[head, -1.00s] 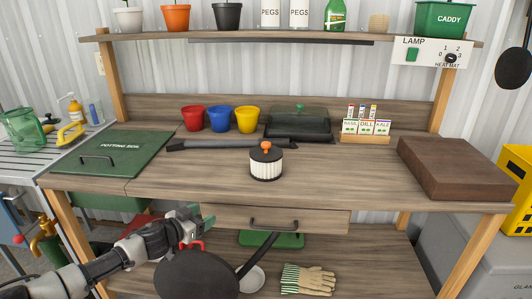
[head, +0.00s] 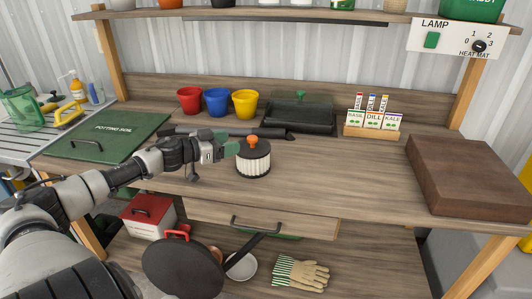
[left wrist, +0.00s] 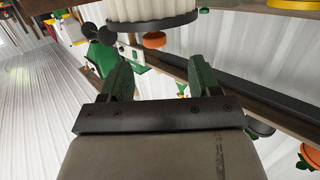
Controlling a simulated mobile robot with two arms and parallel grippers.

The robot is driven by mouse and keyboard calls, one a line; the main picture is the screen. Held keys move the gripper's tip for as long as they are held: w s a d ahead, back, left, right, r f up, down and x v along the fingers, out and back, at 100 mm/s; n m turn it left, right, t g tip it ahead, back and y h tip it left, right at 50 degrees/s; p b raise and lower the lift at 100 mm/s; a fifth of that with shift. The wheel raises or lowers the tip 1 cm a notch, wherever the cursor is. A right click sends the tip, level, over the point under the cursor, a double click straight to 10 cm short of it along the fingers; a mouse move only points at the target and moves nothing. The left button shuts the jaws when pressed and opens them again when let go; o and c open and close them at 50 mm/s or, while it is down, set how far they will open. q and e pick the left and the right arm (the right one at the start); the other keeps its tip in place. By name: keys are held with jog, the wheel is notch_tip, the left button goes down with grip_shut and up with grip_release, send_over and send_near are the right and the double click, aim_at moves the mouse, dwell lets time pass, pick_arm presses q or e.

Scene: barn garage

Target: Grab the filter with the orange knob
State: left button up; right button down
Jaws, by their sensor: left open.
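The filter (head: 253,162) is a white pleated cylinder with a dark lid, standing upright on the wooden bench top. Its orange knob (head: 252,141) is on the lid. My left gripper (head: 231,148) is just left of the filter at about lid height, with its green fingers pointing toward it. The left wrist view shows the two green fingers (left wrist: 160,66) apart with nothing between them. In that view the filter (left wrist: 152,10) appears inverted at the top, partly cut off, with the orange knob (left wrist: 154,40) beyond the fingertips. My right gripper is not in view.
Behind the filter lie a dark long-handled tool (head: 190,132), red, blue and yellow pots (head: 216,101), a black tray (head: 302,117) and a seed packet rack (head: 372,131). A green potting soil lid (head: 105,138) is left, a thick brown block (head: 468,175) right. Bench right of the filter is clear.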

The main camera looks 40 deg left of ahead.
aim_at(257, 145)
pick_arm(q)
jog(key=x, duration=0.4)
jog(key=shift+d+p+x, duration=0.2)
jog(key=shift+p+x, duration=0.1)
jog(key=shift+x, duration=1.2)
jog(key=shift+d+p+x, duration=0.2)
jog(key=shift+p+x, duration=0.05)
jog(key=shift+x, duration=1.3)
jog(key=shift+s+r, duration=0.15)
grip_shut()
